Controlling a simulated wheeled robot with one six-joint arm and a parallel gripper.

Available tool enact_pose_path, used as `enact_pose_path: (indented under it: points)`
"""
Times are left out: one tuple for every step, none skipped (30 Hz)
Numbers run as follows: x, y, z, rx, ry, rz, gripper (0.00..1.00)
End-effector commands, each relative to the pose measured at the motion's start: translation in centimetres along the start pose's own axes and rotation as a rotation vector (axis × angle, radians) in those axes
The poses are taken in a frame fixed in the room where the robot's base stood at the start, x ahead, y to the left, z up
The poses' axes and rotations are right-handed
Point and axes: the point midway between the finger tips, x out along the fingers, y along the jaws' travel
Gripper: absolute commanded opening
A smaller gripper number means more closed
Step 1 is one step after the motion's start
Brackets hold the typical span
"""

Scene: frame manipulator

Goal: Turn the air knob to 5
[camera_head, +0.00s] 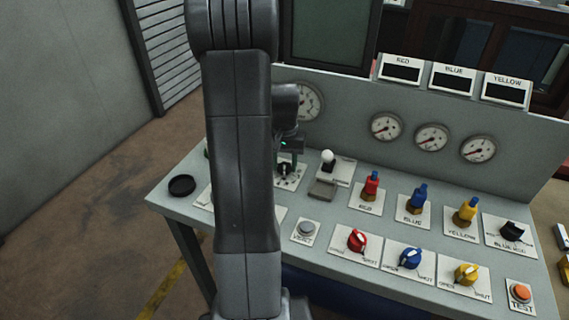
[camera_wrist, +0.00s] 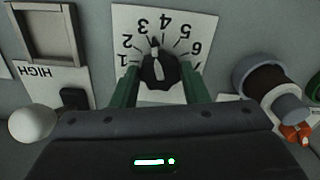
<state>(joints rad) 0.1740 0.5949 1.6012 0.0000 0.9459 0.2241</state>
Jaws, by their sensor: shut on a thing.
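The air knob (camera_wrist: 158,72) is a black dial on a white plate (camera_wrist: 205,22) numbered 1 to 6, which appears upside down in the wrist view. Its white pointer points up in the wrist view, between 3 and 4. My gripper (camera_wrist: 160,82) has its green fingers on either side of the knob and is shut on it. In the head view the knob (camera_head: 284,171) sits on the panel just below my gripper, partly hidden by my arm.
A white ball-topped lever (camera_head: 328,156) stands right of the knob. Red (camera_head: 372,183), blue (camera_head: 420,194) and yellow (camera_head: 467,209) valve fittings are farther right. Gauges (camera_head: 385,126) line the back panel. In the wrist view a brown-and-grey cylinder (camera_wrist: 268,82) is close on the right.

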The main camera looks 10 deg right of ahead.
Motion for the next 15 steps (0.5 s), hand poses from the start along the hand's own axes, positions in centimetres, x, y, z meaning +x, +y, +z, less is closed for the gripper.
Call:
enact_pose_path:
  points:
    - [-0.02, 0.00, -0.07, 0.042, 0.002, 0.000, 0.18]
    - [-0.02, 0.00, -0.06, 0.070, 0.002, 0.000, 0.18]
    - [-0.03, 0.00, -0.06, 0.109, 0.002, 0.000, 0.18]
    - [-0.03, 0.00, -0.06, 0.137, 0.002, 0.000, 0.18]
    - [-0.03, 0.00, -0.06, 0.165, 0.002, 0.000, 0.18]
    - [-0.04, 0.00, -0.06, 0.204, 0.002, 0.000, 0.18]
    - [-0.04, 0.00, -0.06, 0.232, 0.002, 0.000, 0.18]
    - [-0.04, 0.00, -0.06, 0.261, 0.002, 0.000, 0.18]
    - [-0.05, 0.00, -0.06, 0.299, 0.002, 0.000, 0.18]
    - [-0.05, 0.00, -0.06, 0.327, 0.002, 0.000, 0.18]
    - [-0.05, 0.00, -0.06, 0.355, 0.002, -0.001, 0.18]
    - [-0.06, 0.00, -0.06, 0.393, 0.003, -0.001, 0.18]
    - [-0.06, 0.00, -0.07, 0.420, 0.003, -0.001, 0.18]
    - [-0.06, 0.00, -0.07, 0.447, 0.003, -0.001, 0.18]
    - [-0.07, -0.01, -0.07, 0.483, 0.003, -0.001, 0.18]
